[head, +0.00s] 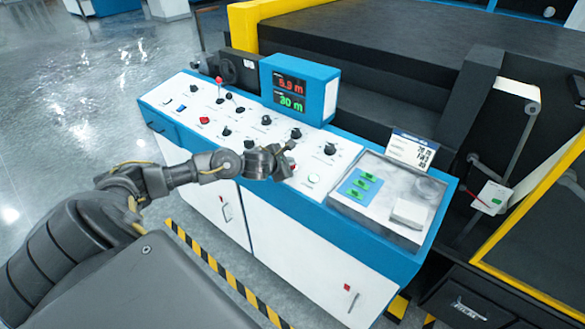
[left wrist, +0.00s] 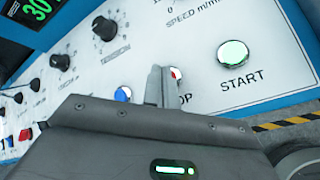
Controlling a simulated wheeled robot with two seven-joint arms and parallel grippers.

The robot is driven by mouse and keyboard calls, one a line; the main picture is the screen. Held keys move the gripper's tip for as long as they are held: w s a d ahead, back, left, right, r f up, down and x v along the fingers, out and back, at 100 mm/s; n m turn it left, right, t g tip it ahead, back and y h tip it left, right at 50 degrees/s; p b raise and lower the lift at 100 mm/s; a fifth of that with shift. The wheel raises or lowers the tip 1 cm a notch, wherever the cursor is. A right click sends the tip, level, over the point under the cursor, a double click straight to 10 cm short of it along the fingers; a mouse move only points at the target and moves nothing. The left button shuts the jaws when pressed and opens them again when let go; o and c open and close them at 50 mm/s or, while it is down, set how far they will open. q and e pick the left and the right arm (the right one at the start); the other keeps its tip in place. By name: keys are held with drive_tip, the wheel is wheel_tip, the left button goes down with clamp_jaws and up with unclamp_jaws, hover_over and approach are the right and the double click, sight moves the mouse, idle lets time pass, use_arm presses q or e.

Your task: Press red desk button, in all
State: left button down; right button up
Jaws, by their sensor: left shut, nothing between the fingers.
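The red button (left wrist: 176,73) shows in the left wrist view as a small red patch above a partly covered label ending in "OP". My left gripper's fingers (left wrist: 161,84) stand right in front of it and hide most of it. I cannot tell whether they touch it. My right gripper is not in view.
A pale green START button (left wrist: 233,54) is right of the fingers, and a blue button (left wrist: 122,94) is left. Black knobs (head: 330,149) and a display box (head: 299,90) stand behind. A red control (head: 204,120) lies farther left on the panel.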

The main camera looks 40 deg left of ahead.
use_arm(q)
drive_tip(key=shift+f+b, duration=0.35)
drive_tip(key=shift+b, duration=0.2)
idle(0.7)
drive_tip(key=shift+r, duration=0.15)
drive_tip(key=shift+s+r+p, duration=0.1)
drive_tip(key=shift+r+p, duration=0.3)
drive_tip(key=shift+r, duration=0.25)
drive_tip(key=shift+r, duration=0.1)
drive_tip(key=r+p, duration=0.1)
drive_tip(key=r, duration=0.1)
drive_tip(key=s+r+p, duration=0.1)
drive_tip(key=r+p, duration=0.1)
drive_tip(key=shift+r, duration=0.35)
idle(0.8)
